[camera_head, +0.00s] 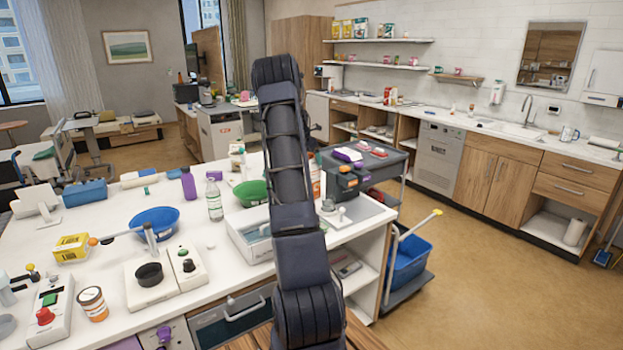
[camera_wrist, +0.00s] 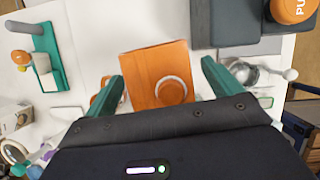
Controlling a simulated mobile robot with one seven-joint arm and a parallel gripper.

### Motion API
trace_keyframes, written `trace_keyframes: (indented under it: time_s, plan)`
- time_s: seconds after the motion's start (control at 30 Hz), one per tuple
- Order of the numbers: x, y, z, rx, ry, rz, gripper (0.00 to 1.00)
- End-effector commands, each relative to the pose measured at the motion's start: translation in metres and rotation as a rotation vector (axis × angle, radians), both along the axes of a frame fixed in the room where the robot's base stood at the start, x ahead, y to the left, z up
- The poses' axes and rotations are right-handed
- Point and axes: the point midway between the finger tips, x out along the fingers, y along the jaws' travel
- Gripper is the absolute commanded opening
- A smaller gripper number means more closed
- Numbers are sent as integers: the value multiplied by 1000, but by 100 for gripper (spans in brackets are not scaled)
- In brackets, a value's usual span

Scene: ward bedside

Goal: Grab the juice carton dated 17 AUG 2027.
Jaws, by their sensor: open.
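An orange carton-like box (camera_wrist: 150,66) with a pale ring on its face stands in the wrist view between the two green fingers of my gripper (camera_wrist: 163,72). The fingers are apart, with a gap visible on the right side of the box; whether the left one touches it I cannot tell. No date is readable on it. In the head view my arm covers the gripper. A partly hidden orange and white item (camera_head: 316,182) shows just right of the arm; I cannot tell whether it is the same box.
The white counter holds a blue bowl (camera_head: 154,221), a green bowl (camera_head: 251,192), a clear bottle (camera_head: 214,201) and a purple bottle (camera_head: 188,183). A dark grey cart (camera_head: 384,168) stands on the right. A dark block with an orange round cap (camera_wrist: 291,9) is at upper right in the wrist view.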

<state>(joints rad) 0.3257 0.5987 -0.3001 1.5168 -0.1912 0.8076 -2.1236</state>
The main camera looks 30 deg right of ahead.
Motion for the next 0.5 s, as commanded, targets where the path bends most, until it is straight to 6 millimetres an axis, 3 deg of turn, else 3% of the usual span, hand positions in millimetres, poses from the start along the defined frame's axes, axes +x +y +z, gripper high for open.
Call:
trace_keyframes:
  time_s: [0.2, 0.43, 0.5]
  plan:
    - [2, -10, -24, 0, 1, 0, 91]
    - [2, -11, -25, 0, 0, 0, 91]
    - [2, -11, -25, 0, 0, 0, 77]
